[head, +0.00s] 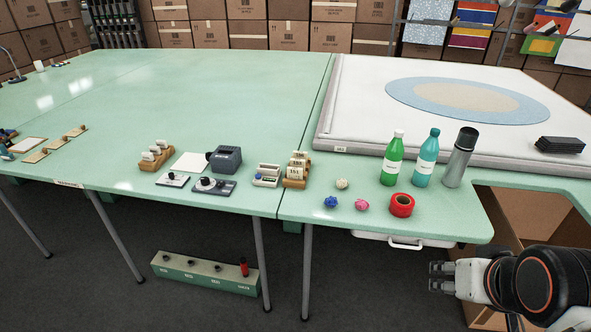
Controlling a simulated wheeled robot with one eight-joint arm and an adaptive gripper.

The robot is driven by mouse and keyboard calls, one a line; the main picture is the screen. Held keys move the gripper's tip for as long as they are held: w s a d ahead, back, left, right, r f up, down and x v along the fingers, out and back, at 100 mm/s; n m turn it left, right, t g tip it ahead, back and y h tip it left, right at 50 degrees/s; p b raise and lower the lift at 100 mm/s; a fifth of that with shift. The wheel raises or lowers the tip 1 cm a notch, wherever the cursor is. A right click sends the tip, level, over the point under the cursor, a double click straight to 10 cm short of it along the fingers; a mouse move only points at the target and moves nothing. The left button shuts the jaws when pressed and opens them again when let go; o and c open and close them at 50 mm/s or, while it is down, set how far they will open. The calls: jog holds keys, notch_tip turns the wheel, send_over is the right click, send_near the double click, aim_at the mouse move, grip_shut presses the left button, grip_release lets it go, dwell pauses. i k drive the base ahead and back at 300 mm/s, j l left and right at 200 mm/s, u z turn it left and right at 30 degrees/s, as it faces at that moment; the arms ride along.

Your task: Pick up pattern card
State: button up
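No card is clearly marked as the pattern card. A plain white card (191,162) lies flat on the green table, between a wooden block rack and a dark grey device. A second pale card with a brown edge (27,145) lies near the left end of the table. Small numbered cards stand in a wooden holder (297,170) near the table's front edge. My gripper (437,277) is at the lower right, in front of the table and well away from these cards. Its two fingers are apart with nothing between them.
Bottles (392,158), a flask (459,157), red tape (402,205) and yarn balls (361,204) stand near the right front edge. A white framed panel (365,110) fills the back right. An open box (530,215) is under the table. The table's middle (215,95) is clear.

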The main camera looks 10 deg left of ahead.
aim_at(294, 163)
jog(key=i+u, duration=0.2)
jog(key=u, duration=0.5)
jog(key=i+l+u, duration=0.15)
jog(key=i, duration=0.3)
jog(key=i+l+u, duration=0.2)
jog(key=i+l, duration=0.15)
jog(key=i+l+u, duration=0.15)
jog(key=i+l, duration=0.2)
jog(key=i, duration=0.2)
